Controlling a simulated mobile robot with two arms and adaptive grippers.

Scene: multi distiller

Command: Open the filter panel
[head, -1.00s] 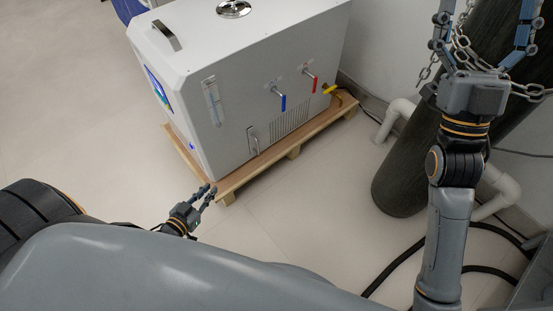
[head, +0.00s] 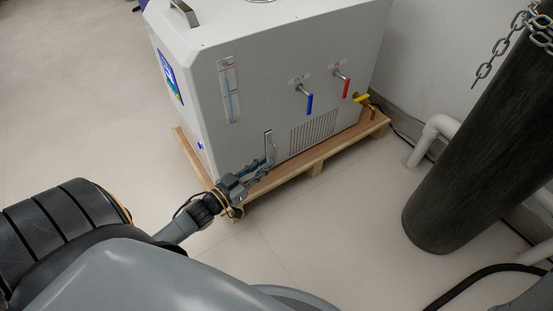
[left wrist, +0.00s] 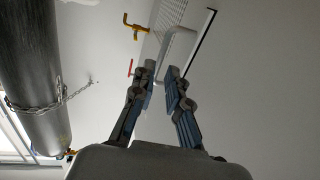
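The white distiller (head: 210,100) stands on a wooden pallet. Low on its side facing me is a slim upright metal handle (head: 269,147), left of a vented grille (head: 314,130). I take the handle to mark the filter panel, whose outline is not clear in the head view. My left gripper (head: 265,168) is at the handle's lower part, fingers spread. In the left wrist view the pale handle (left wrist: 179,50) reaches between and beyond the fingertips (left wrist: 160,72); contact cannot be told. A dark line runs beside the handle there. My right gripper is not in view.
Blue (head: 309,104), red (head: 347,88) and yellow (head: 362,98) valve handles stick out right of the panel handle. The pallet edge (head: 317,165) lies below. A dark cylinder (head: 455,140) with a chain stands at right, near white pipes. The floor between is clear.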

